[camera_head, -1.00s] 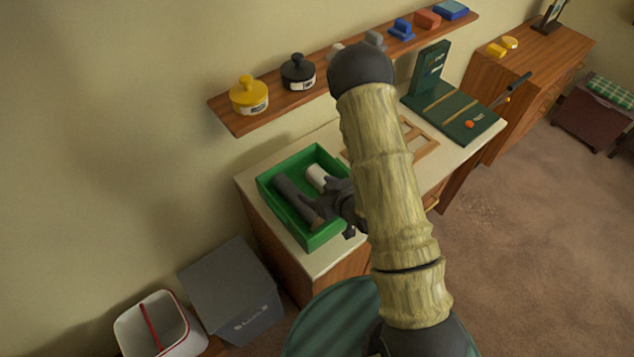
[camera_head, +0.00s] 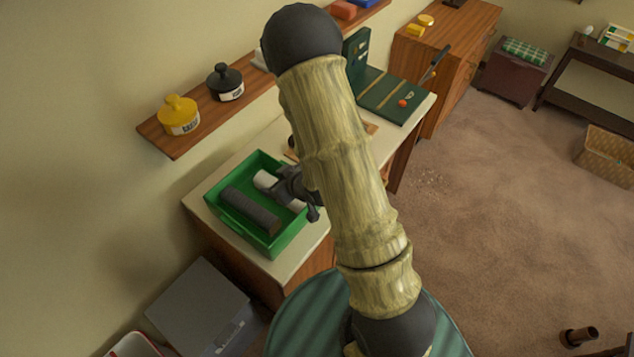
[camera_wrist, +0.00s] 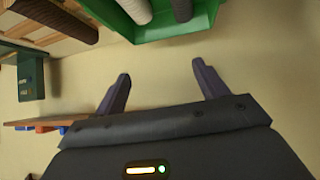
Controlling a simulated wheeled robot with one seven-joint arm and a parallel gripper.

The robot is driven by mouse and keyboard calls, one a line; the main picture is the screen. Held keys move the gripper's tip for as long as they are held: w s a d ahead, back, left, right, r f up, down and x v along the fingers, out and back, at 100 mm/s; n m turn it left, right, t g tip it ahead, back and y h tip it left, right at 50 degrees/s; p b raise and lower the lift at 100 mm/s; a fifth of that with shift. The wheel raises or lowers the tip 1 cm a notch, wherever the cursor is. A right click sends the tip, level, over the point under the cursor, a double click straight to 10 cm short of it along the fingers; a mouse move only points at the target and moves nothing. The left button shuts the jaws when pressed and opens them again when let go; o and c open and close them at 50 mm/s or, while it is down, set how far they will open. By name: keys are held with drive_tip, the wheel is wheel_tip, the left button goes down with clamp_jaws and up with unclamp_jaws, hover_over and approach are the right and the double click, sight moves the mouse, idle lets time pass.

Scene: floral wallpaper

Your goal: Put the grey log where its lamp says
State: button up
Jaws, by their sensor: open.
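The dark grey log (camera_head: 250,208) lies in the green tray (camera_head: 272,247) on the counter, along its near left side. A whitish log (camera_head: 265,180) lies beside it, partly hidden by my gripper (camera_head: 300,195). In the wrist view both the grey log (camera_wrist: 183,9) and the whitish log (camera_wrist: 138,9) show at the top, cut off by the frame, in the green tray (camera_wrist: 165,33). My gripper's fingers (camera_wrist: 160,72) are apart with nothing between them. A dark green stand with a board (camera_head: 393,97) carries an orange round spot; I cannot tell whether it is a lamp.
A brown log (camera_wrist: 55,16) lies on a wooden rack at the wrist view's upper left. A shelf (camera_head: 150,137) holds a yellow pot (camera_head: 178,115) and a black pot (camera_head: 225,82). A grey bin (camera_head: 198,308) stands left of the counter. Carpet (camera_head: 500,220) at right is mostly clear.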

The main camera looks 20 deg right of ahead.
drive_tip(key=s+d+r+m+g+h, duration=0.2)
drive_tip(key=s+d+r+m+g, duration=0.1)
drive_tip(key=s+r, duration=0.4)
drive_tip(key=s+d+r+m+g+h, duration=0.2)
drive_tip(key=s+d+r+g, duration=0.1)
drive_tip(key=s+r, duration=0.4)
drive_tip(key=shift+d+r+m, duration=0.15)
drive_tip(key=shift+d+m, duration=0.25)
drive_tip(key=shift+d, duration=0.2)
wheel_tip(320, 180, down, 9)
drive_tip(key=b, duration=0.9)
